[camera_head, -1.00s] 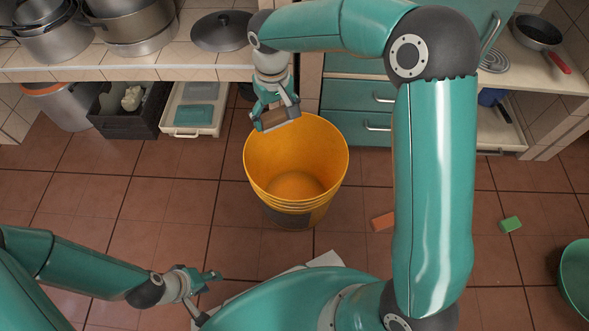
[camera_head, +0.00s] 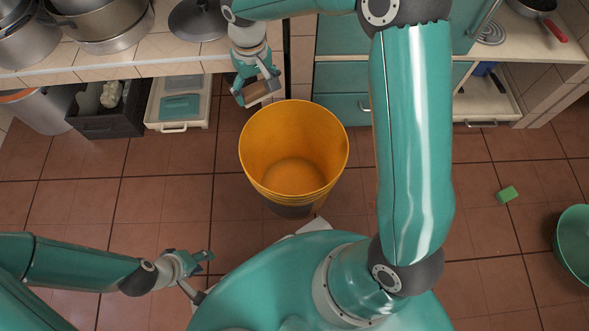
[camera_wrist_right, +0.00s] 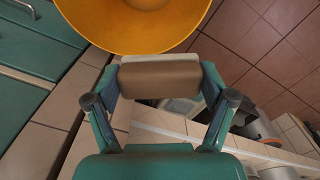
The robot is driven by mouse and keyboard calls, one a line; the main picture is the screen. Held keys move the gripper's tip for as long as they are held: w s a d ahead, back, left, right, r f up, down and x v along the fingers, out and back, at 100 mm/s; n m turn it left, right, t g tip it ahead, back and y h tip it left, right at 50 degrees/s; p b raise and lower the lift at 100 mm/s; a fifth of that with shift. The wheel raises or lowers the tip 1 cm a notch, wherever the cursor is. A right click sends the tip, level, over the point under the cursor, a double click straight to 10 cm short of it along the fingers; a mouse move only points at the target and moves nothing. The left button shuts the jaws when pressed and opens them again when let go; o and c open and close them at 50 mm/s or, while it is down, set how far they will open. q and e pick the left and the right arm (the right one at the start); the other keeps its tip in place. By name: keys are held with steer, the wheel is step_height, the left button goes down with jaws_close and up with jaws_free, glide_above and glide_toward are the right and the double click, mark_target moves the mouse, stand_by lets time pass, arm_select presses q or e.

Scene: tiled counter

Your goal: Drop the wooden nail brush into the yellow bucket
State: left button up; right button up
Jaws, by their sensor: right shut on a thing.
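The yellow bucket (camera_head: 293,150) stands upright on the tiled floor in the middle of the head view, and its inside looks empty. Part of it shows at the top of the right wrist view (camera_wrist_right: 130,25). My right gripper (camera_head: 256,86) is shut on the wooden nail brush (camera_head: 263,90), a brown block with a pale side. The brush (camera_wrist_right: 158,83) spans between both fingers in the right wrist view. In the head view it appears just up and left of the bucket's rim, not over the opening. My left gripper (camera_head: 207,263) is low at the lower left, its fingers apart and empty.
A tiled counter (camera_head: 110,65) with pots runs along the back left. Below it are a dark crate (camera_head: 115,118) and a white tray (camera_head: 180,112). Teal drawers (camera_head: 340,110) stand behind the bucket. A green sponge (camera_head: 507,194) and a green basin (camera_head: 574,245) lie at the right.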

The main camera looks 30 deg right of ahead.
steer(key=s+d+f+m+p, duration=0.1)
steer(key=s+d+f+p, duration=0.1)
steer(key=f, duration=0.6)
steer(key=s+d+f+m+p, duration=0.1)
steer(key=s+d+f+p, duration=0.2)
steer(key=f, duration=0.6)
steer(key=s+d, duration=0.1)
steer(key=s, duration=0.1)
steer(key=shift+s+d+f+m+p, duration=0.25)
steer(key=shift+s+d+m+p, duration=0.05)
steer(key=shift+s+d, duration=0.1)
steer(key=o, duration=1)
steer(key=shift+r, duration=0.15)
